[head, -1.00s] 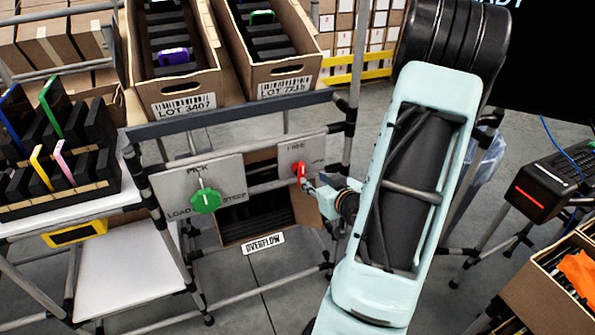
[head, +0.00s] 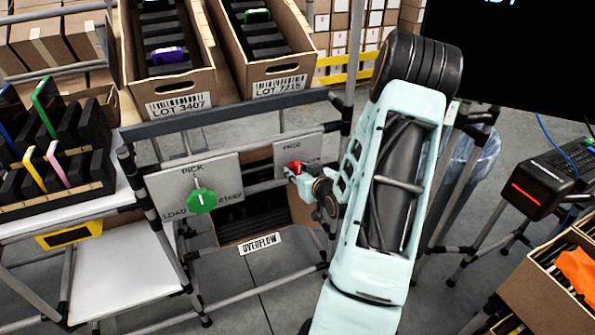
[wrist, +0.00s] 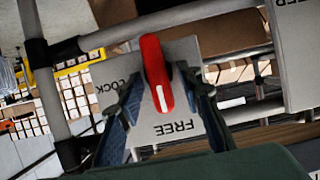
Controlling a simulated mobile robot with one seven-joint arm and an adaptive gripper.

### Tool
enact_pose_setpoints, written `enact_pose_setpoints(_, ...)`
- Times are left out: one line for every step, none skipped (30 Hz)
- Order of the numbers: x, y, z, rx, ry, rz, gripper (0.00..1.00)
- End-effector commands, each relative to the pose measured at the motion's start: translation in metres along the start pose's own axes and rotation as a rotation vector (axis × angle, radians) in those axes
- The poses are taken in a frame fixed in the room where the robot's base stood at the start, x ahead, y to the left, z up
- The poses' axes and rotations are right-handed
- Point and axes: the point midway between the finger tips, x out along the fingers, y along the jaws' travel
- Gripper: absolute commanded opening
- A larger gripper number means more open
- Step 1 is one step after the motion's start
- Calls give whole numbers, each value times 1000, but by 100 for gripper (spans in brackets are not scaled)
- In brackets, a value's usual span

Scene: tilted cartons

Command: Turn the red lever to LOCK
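The red lever (wrist: 155,75) sits on a grey plate marked FREE and LOCK in the wrist view. Its white-striped end points towards the FREE label; LOCK lies off to the left there. The lever also shows small in the head view (head: 295,167) on its plate (head: 308,149). My gripper (wrist: 163,85) has its two blue fingers apart, one on each side of the lever. A small gap seems to show beside the lever; firm contact cannot be made out. In the head view, my wrist reaches the plate from the right and covers its lower part.
A green PICK knob (head: 202,201) is on a plate left of the lever. Frame tubes (head: 240,115) run above and beside it. Open cartons (head: 180,85) stand tilted above. An OVERFLOW carton (head: 225,231) is below. A black device (head: 545,185) stands at right.

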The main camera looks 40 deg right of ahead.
Motion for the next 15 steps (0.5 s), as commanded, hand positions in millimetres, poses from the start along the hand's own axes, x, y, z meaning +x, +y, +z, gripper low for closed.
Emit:
enact_pose_setpoints(1,0,0,0,0,0,33)
enact_pose_setpoints(1,0,0,0,0,0,33)
enact_pose_setpoints(1,0,0,0,0,0,33)
enact_pose_setpoints(0,0,0,0,0,0,33)
enact_pose_setpoints(0,0,0,0,0,0,33)
enact_pose_setpoints(0,0,0,0,0,0,33)
enact_pose_setpoints(0,0,0,0,0,0,31)
enact_pose_setpoints(0,0,0,-1,0,0,28)
enact_pose_setpoints(0,0,0,-1,0,0,23)
enact_pose_setpoints(0,0,0,-1,0,0,20)
enact_pose_setpoints(0,0,0,-1,0,0,17)
enact_pose_setpoints(0,0,0,-1,0,0,12)
enact_pose_setpoints(0,0,0,-1,0,0,9)
enact_pose_setpoints(0,0,0,-1,0,0,6)
enact_pose_setpoints(0,0,0,-1,0,0,1)
